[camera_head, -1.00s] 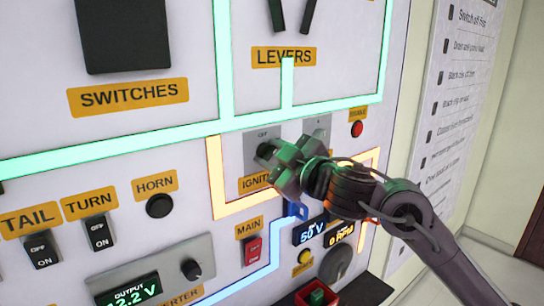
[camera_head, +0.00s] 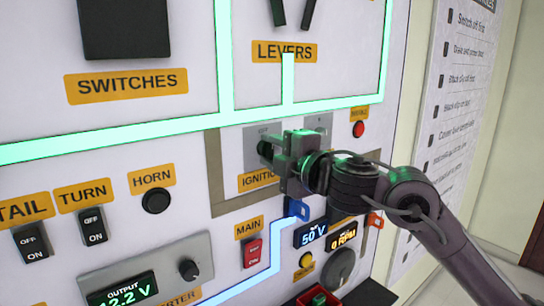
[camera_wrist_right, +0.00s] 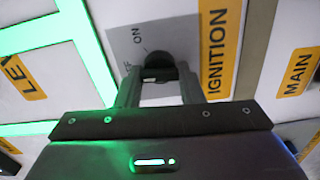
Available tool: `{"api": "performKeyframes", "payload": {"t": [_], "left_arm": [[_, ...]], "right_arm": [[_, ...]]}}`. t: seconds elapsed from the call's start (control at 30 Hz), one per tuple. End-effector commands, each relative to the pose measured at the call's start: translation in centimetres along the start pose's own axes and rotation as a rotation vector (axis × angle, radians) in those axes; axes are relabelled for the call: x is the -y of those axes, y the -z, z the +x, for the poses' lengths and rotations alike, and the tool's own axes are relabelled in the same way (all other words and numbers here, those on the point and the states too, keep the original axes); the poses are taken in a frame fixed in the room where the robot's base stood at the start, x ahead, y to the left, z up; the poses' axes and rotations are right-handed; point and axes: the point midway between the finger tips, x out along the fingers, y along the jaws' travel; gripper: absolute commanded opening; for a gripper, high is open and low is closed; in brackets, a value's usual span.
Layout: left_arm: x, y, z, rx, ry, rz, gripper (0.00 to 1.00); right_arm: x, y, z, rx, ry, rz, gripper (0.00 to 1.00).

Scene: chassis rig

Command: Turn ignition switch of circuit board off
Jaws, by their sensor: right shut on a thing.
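The ignition switch (camera_head: 264,149) is a dark round knob on a grey plate above the yellow IGNITION label (camera_head: 256,181). My right gripper (camera_head: 277,152) reaches in from the right and is shut on the knob, hiding part of it and of the label. In the right wrist view the knob (camera_wrist_right: 157,66) sits between the two fingers, with "ON" printed beside it; the other marking is partly covered. The strip (camera_head: 232,208) framing the ignition area is grey and unlit. My left gripper is not in view.
A red button (camera_head: 358,129) is up and to the right of my gripper. The red MAIN switch (camera_head: 252,252), the 50 V display (camera_head: 313,234) and the 0 RPM display (camera_head: 343,239) lie below. A printed checklist (camera_head: 455,110) hangs at the right.

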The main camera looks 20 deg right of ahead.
Motion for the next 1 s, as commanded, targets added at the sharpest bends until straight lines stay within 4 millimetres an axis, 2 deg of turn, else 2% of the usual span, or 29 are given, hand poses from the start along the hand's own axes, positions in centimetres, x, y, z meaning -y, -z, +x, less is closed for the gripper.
{"api": "performKeyframes", "payload": {"t": [0.3,0.73,0.77,0.9,1.0], "left_arm": [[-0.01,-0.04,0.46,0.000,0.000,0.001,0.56],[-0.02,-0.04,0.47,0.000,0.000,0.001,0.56],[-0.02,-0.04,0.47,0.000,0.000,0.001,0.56],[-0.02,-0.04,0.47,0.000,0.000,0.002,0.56],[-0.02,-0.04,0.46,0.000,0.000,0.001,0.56]], "right_arm": [[0.22,-0.01,0.03,0.000,0.004,-0.084,0.12],[0.23,-0.01,0.03,0.000,0.005,-0.094,0.12],[0.23,0.00,0.03,0.000,0.005,-0.094,0.37],[0.18,0.00,0.02,0.000,0.004,-0.092,0.53],[0.13,0.00,0.02,0.000,0.003,-0.092,0.53]]}}
